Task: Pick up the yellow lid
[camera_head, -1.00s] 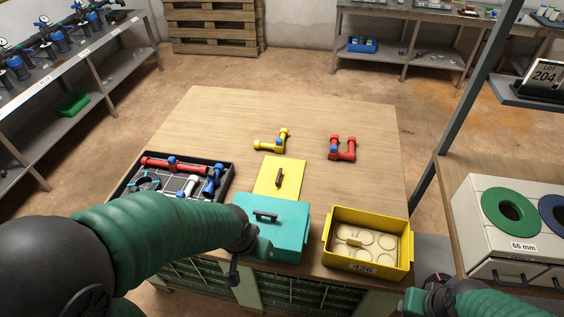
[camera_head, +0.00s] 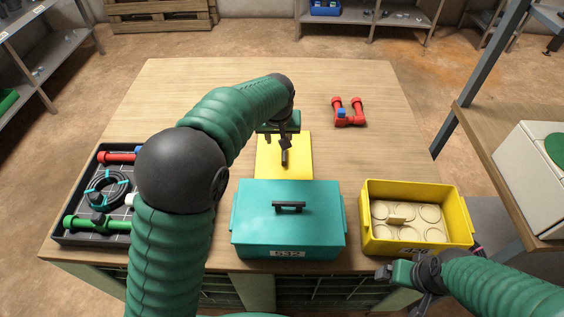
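The yellow lid (camera_head: 301,168) lies flat on the table behind the teal box, with a dark bar handle (camera_head: 284,158) on its top. My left gripper (camera_head: 283,141) is over the lid's far part, just beyond the handle. Its dark fingers look spread apart, with nothing between them. The gripper and wrist cover part of the lid's far edge. My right gripper (camera_head: 402,285) is low at the front right, below the yellow crate; its finger opening is not clear.
The teal box (camera_head: 288,227) with a closed lid stands directly in front of the yellow lid. The open yellow crate (camera_head: 466,220) is to its right. A red pipe piece (camera_head: 348,115) lies farther back. A black tray (camera_head: 68,190) of parts is at left. The table's back is clear.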

